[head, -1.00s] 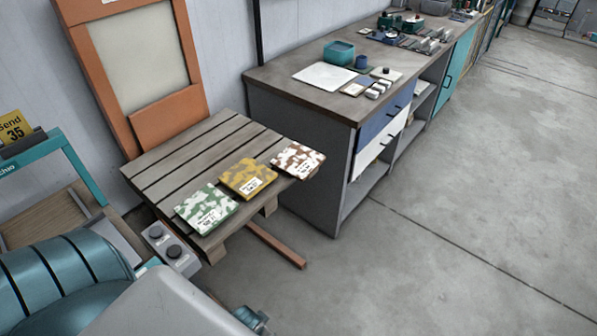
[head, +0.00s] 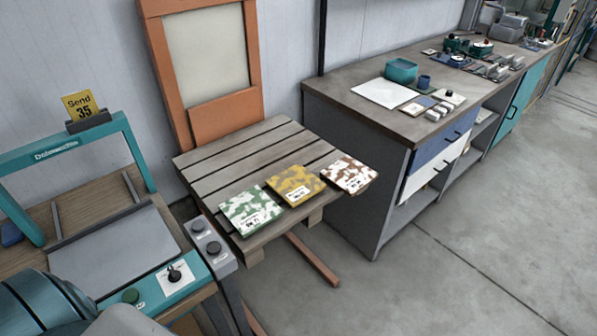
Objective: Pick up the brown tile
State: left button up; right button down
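The brown tile (head: 348,174) lies flat on the slatted wooden table (head: 232,180), near its right front corner. It has a brown and white mottled pattern and a small white label. A yellow-brown mottled tile (head: 295,184) lies to its left. A green and white mottled tile (head: 249,210) lies left of that one, nearest the front left corner. All three lie in a slanted row along the front edge. Neither of my grippers shows in the head view; only teal and grey parts of my own body fill the lower left.
A grey workbench (head: 355,180) with trays and tools stands at the right. Open floor (head: 500,260) lies at the lower right.

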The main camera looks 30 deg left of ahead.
aim_at(348, 174)
jog(key=i+l+u, duration=0.25)
jog(key=u, duration=0.15)
jog(key=i+l+u, duration=0.15)
jog(key=l+u, duration=0.2)
jog(key=i+l+u, duration=0.15)
jog(key=l+u, duration=0.6)
jog(key=i+l, duration=0.05)
